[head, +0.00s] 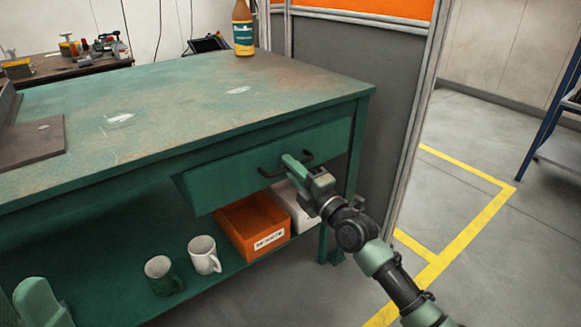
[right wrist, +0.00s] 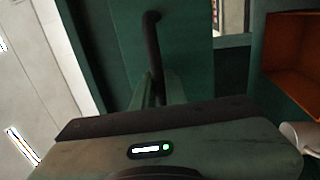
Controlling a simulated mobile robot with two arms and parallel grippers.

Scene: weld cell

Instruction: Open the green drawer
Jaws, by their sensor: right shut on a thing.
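The green drawer (head: 225,181) is under the top of the green workbench, at its right end in the head view. Its front seems to stand slightly out from the bench frame; I cannot tell how far. A dark bar handle (head: 267,172) is on the drawer front, and it also shows in the right wrist view (right wrist: 153,50). My right gripper (head: 292,163) is at the middle of the handle and shut on it. Its fingers partly hide the bar.
A bottle (head: 243,32) stands on the bench top (head: 190,95). A grey partition (head: 372,85) rises behind the bench.

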